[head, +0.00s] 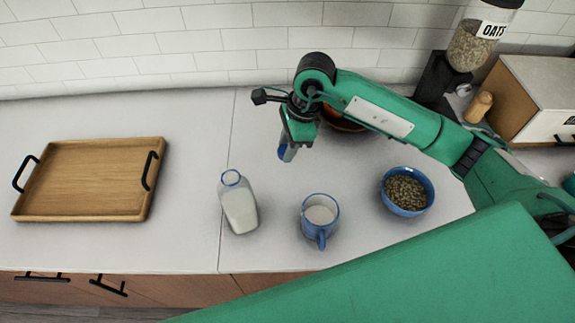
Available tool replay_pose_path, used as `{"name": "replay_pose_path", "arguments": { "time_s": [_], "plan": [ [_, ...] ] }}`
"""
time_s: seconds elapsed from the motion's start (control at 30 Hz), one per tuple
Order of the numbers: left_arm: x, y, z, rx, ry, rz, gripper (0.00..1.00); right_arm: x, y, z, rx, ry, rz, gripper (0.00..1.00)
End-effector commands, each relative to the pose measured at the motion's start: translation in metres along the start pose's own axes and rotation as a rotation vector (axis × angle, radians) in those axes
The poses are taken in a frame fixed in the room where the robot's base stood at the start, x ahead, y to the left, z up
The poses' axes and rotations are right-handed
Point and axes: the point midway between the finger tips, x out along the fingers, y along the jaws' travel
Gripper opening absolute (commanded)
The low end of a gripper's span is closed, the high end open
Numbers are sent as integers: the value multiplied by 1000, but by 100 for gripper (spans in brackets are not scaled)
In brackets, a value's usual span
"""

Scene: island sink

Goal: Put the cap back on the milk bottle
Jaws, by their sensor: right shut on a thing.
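The milk bottle (239,205) stands upright on the white counter, with a blue ring at its open mouth and white milk inside. My right gripper (287,150) points down above the counter, behind and to the right of the bottle. It is shut on a small blue thing at its fingertips, which looks like the cap (283,154). The fingers hide part of it. The cap is apart from the bottle. My left gripper is not in view.
A blue mug (320,217) with white contents stands right of the bottle. A blue bowl (407,191) of seeds or grain is further right. A bowl (343,123) is partly hidden behind my right arm. A wooden tray (85,180) lies left. Counter between tray and bottle is clear.

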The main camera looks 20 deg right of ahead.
Motion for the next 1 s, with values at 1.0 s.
{"name": "replay_pose_path", "arguments": {
  "time_s": [1.0],
  "plan": [
    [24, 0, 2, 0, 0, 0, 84, -92, 0, 26, 1, 0, 1, 12]
  ]
}}
